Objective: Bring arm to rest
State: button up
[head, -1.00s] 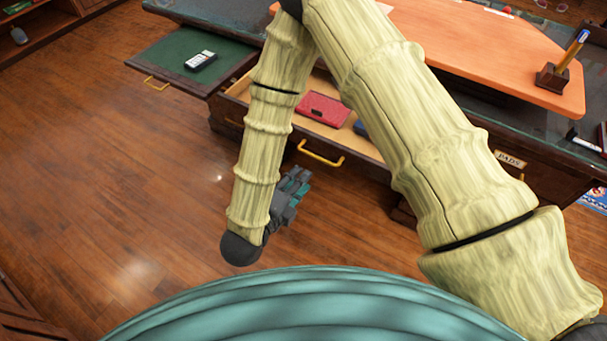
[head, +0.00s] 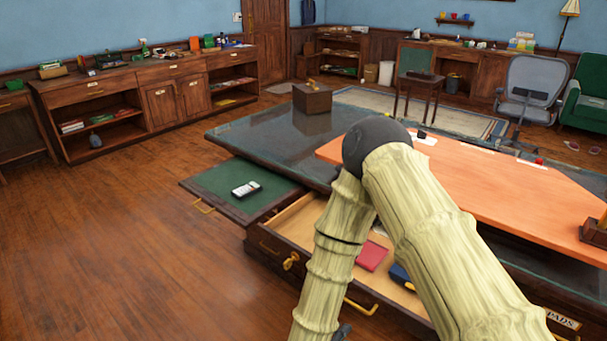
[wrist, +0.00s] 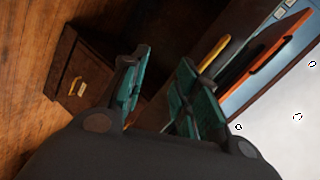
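My gripper (wrist: 160,88) shows in the wrist view with its two teal-padded fingers apart and nothing between them. In the head view my bamboo-like arm folds at a dark elbow above the desk, and its forearm hangs down in front of the open drawer. The gripper itself is almost wholly below the bottom edge of the head view, with only a dark bit showing. The desk (head: 250,140) has a dark glossy top with an orange panel (head: 480,185) on it.
The open drawer (head: 300,222) holds a red item (head: 372,256) and a blue item (head: 402,277). A green pull-out board (head: 222,190) bears a black-and-white device (head: 246,189). Wooden cabinets (head: 160,95) line the back left. The floor (head: 130,240) at left is clear.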

jog(key=s+d+f+n+g+y+p, duration=0.35)
jog(key=s+d+f+n+y, duration=0.2)
jog(key=f+n, duration=0.35)
jog(key=s+d+n+g+y+p, duration=0.1)
jog(key=s+d+n+g, duration=0.2)
jog(key=s+n, duration=0.3)
jog(key=s+d+n+g+p, duration=0.1)
jog(key=s+d+n+g, duration=0.3)
jog(key=s, duration=0.7)
jog(key=shift+s+d+n+y+p, duration=0.4)
jog(key=shift+d+n, duration=0.25)
jog(key=shift+n, duration=0.25)
